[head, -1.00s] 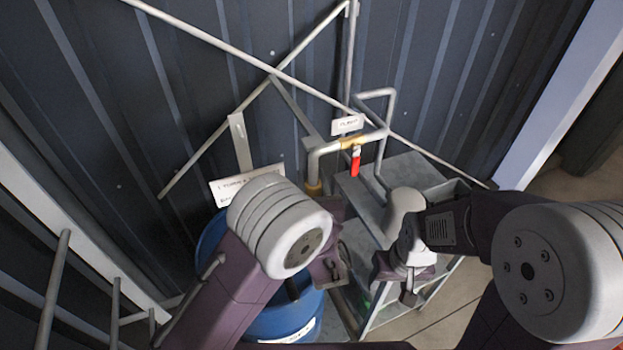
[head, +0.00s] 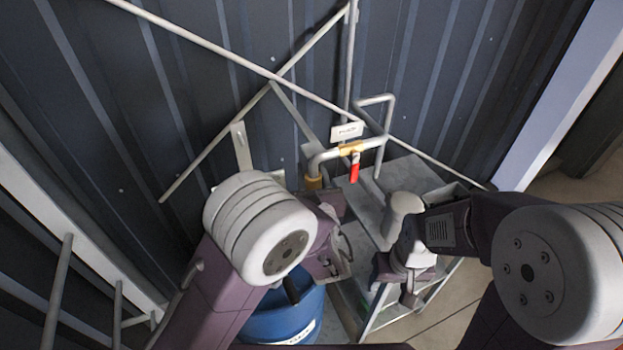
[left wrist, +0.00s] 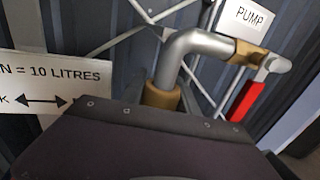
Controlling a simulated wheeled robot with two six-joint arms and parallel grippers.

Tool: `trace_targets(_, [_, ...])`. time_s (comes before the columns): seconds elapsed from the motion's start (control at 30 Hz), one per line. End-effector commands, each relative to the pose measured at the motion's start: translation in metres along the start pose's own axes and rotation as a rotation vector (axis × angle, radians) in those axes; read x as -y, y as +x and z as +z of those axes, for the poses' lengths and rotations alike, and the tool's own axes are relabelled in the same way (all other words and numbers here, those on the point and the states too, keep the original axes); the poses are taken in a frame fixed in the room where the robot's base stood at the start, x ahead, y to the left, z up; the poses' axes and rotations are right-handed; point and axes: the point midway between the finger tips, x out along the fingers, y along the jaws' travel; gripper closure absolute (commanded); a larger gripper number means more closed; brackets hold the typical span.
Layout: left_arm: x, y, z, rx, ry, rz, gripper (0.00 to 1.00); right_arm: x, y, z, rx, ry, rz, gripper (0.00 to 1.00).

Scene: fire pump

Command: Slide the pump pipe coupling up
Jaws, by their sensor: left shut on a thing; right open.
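The pump pipe (head: 345,150) is grey and bends down at the left, with a brass coupling (head: 314,183) around its vertical end. The coupling also shows in the left wrist view (left wrist: 162,95), just above the dark gripper body. My left gripper (head: 328,212) is shut on the coupling; its fingertips are mostly hidden by my wrist and the gripper body. My right gripper (head: 408,288) is open and empty, low in front of the shelf. A red valve handle (head: 353,172) hangs below a brass valve on the pipe, also seen in the left wrist view (left wrist: 243,100).
A blue barrel (head: 280,325) stands below my left wrist. A grey metal shelf unit (head: 415,175) stands at the right of the pipe. A PUMP label (head: 347,131) sits above the valve. Diagonal rods cross the corrugated wall behind. Open floor (head: 470,300) lies at the right.

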Motion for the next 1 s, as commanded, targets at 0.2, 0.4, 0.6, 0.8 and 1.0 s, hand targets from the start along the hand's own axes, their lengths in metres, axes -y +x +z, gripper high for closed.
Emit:
trace_targets(0.2, [0.000, 0.000, 0.011, 0.007, -0.003, 0.002, 1.00, 0.000, -0.003, 0.000, 0.000, 0.000, 0.000, 0.41])
trace_targets(0.4, [0.000, 0.001, 0.013, 0.011, -0.005, 0.001, 0.53, 0.000, -0.003, 0.000, 0.000, 0.000, 0.000, 0.41])
trace_targets(0.6, [0.000, 0.000, 0.011, 0.007, -0.003, 0.001, 0.41, 0.000, -0.003, 0.000, 0.000, 0.000, 0.000, 0.41])
trace_targets(0.8, [0.001, -0.004, 0.009, 0.004, -0.002, -0.001, 0.41, 0.000, 0.000, 0.000, 0.000, 0.000, 0.000, 0.41])
trace_targets(1.0, [0.003, -0.045, 0.006, 0.005, -0.004, -0.007, 0.41, 0.000, 0.015, 0.002, 0.000, 0.000, 0.000, 0.41])
